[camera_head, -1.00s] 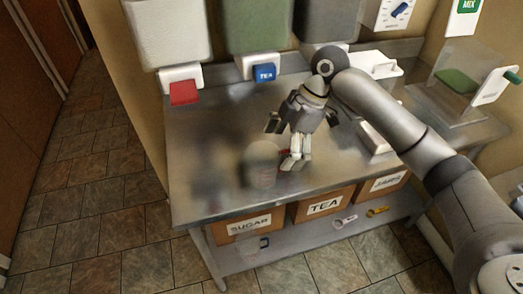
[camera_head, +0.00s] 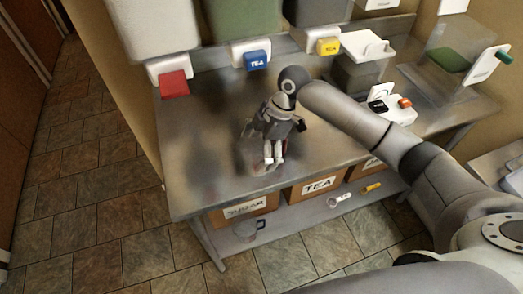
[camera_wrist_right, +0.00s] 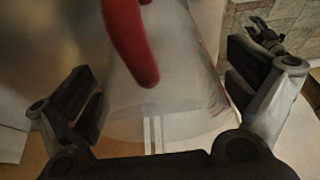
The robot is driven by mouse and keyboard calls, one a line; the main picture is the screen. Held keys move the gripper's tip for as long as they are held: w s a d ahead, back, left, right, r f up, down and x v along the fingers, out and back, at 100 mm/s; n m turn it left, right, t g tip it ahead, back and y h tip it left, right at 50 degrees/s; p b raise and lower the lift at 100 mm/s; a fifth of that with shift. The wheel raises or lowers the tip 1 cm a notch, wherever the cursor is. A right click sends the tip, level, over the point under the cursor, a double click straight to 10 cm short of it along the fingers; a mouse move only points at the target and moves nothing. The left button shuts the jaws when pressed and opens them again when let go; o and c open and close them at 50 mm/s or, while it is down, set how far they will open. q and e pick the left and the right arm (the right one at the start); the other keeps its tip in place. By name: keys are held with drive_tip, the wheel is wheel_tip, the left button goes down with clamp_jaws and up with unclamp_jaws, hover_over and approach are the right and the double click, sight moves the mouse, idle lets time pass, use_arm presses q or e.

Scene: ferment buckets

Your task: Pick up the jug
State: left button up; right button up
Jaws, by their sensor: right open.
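The clear jug (camera_head: 250,158) stands on the steel table, partly hidden behind my right gripper in the head view. In the right wrist view the see-through jug (camera_wrist_right: 165,100) fills the space between the fingers, and its red handle (camera_wrist_right: 130,40) rises at the top. My right gripper (camera_head: 272,146) is at the jug, pointing down. In the wrist view its fingers (camera_wrist_right: 158,98) are spread wide, one on each side of the jug, with no clear contact.
Dispensers with red (camera_head: 174,84), blue (camera_head: 256,60) and yellow (camera_head: 328,46) taps line the back. A white-lidded container (camera_head: 366,46) and a white item (camera_head: 392,106) stand right. The table's left part is clear.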

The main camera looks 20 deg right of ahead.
drive_tip(key=shift+a+f, duration=0.2)
drive_tip(key=shift+f, duration=0.3)
drive_tip(key=shift+c, duration=1.1)
drive_tip(key=c, duration=0.5)
use_arm(q)
drive_tip(key=shift+s+r, duration=0.1)
drive_tip(key=shift+s, duration=0.2)
use_arm(e)
drive_tip(key=shift+s, duration=0.1)
drive_tip(key=shift+c, duration=1)
drive_tip(key=shift+f, duration=0.1)
